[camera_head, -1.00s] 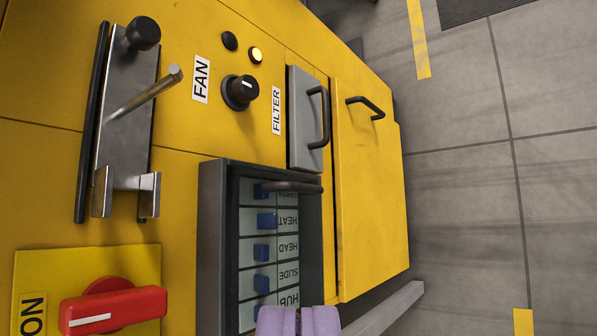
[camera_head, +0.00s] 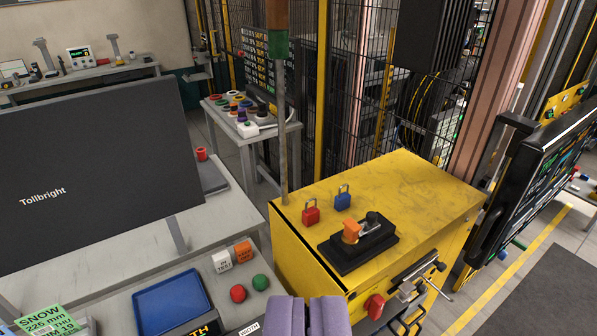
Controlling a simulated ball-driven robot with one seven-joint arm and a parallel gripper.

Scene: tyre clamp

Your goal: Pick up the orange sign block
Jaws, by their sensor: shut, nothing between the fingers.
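The orange sign block (camera_head: 242,251) stands on the grey bench at the lower middle left, with dark lettering too small to read. A white sign block (camera_head: 222,261) with dark lettering stands right beside it on its left. My gripper (camera_head: 306,312) shows at the bottom edge as two purple fingers, shut and empty. In the picture it is below and to the right of the orange block, apart from it.
A red button (camera_head: 238,293) and a green button (camera_head: 261,283) sit in front of the blocks, near a blue tray (camera_head: 172,304). A large dark monitor (camera_head: 95,170) stands behind left. A yellow cabinet (camera_head: 425,195) carries red and blue padlocks and a black device with an orange part.

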